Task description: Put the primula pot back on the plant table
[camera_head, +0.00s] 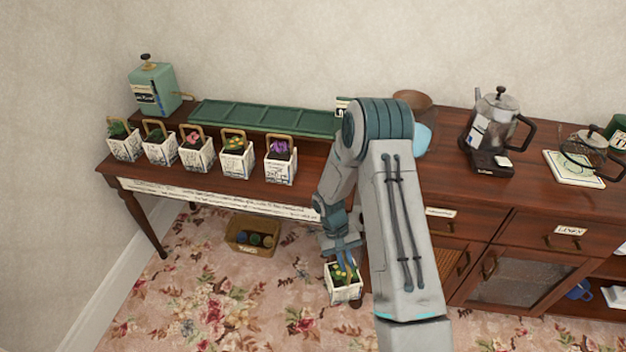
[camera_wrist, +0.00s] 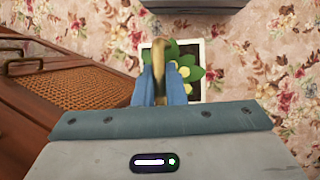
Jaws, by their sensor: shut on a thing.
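The primula pot (camera_head: 345,290) is a white square pot with printed sides, green leaves and yellow flowers. My gripper (camera_head: 342,262) is shut on its handle, and the pot hangs in front of the plant table, lower than the tabletop. In the wrist view, the blue fingers of my gripper (camera_wrist: 165,80) close on the tan handle, with the pot (camera_wrist: 190,65) below. My arm hides part of the table's right end.
A green tray (camera_head: 260,118) and a green canister (camera_head: 153,85) stand behind the pots. A basket (camera_head: 252,238) sits on the floral carpet below the table. A sideboard (camera_head: 530,225) with a kettle (camera_head: 495,125) stands to the right.

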